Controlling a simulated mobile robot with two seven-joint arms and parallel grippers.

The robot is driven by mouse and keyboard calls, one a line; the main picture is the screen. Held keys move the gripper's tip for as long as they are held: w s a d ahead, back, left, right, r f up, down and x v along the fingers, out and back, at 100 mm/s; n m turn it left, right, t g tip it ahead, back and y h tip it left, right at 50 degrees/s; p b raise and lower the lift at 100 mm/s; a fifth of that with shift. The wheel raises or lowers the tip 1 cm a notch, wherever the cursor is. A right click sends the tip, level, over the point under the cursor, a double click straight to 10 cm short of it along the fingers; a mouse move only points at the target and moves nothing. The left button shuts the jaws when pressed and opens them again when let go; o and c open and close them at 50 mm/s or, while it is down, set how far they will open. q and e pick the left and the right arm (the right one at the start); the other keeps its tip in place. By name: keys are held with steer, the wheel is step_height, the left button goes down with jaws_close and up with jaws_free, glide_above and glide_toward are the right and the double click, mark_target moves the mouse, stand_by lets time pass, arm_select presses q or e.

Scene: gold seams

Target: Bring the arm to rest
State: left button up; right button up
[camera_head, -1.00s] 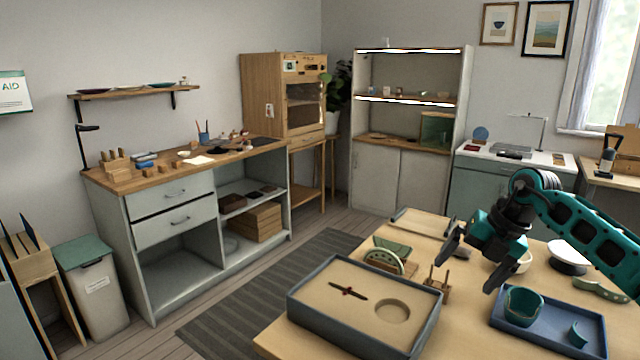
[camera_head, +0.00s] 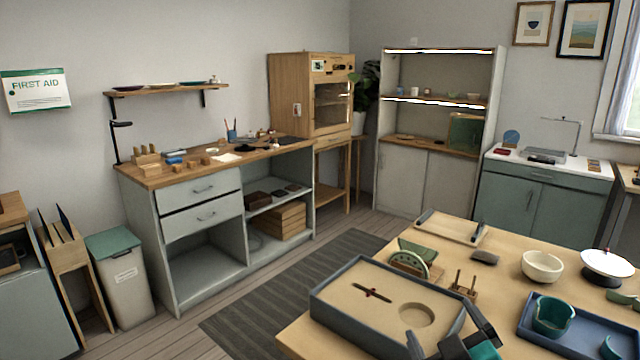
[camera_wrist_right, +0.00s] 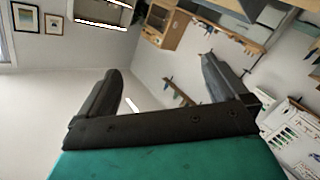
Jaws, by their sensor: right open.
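My right gripper (camera_head: 446,332) shows at the bottom edge of the head view, in front of the lower right corner of the grey-blue tray on the table. Its two dark fingers are spread apart with nothing between them. In the right wrist view the gripper (camera_wrist_right: 158,75) is also open and empty, with the wall, shelves and cabinets beyond it. Most of my right arm is out of the head view. My left gripper is in neither view.
The wooden table (camera_head: 510,290) holds the padded tray (camera_head: 340,318), a white bowl (camera_head: 542,266), a blue tray (camera_head: 572,338) with a teal cup (camera_head: 553,315), and a small pegged stand (camera_head: 463,287). A striped rug (camera_head: 270,310) lies on open floor to the left.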

steer(key=s+f+m+g, duration=0.2)
steer(key=s+f+g, duration=0.25)
steer(key=s, duration=0.45)
steer(key=s+d+f+m+g, duration=0.1)
steer(key=s+f+g, duration=0.35)
steer(key=s, duration=0.35)
steer(key=s+f+m+g, duration=0.2)
steer(key=s+f+g, duration=0.25)
steer(key=s, duration=0.45)
steer(key=w+a+f+t+y+b, duration=0.1)
steer(key=w+f+t+b, duration=0.1)
steer(key=f, duration=0.4)
steer(key=w+a+f+n+t+y+b, duration=0.1)
steer(key=w+f+t+b, duration=0.1)
steer(key=w+f+t, duration=0.3)
steer(key=shift+w+a+f, duration=0.35)
steer(key=shift+a+f, duration=0.05)
steer(key=shift+f, duration=0.7)
steer(key=shift+t, duration=0.25)
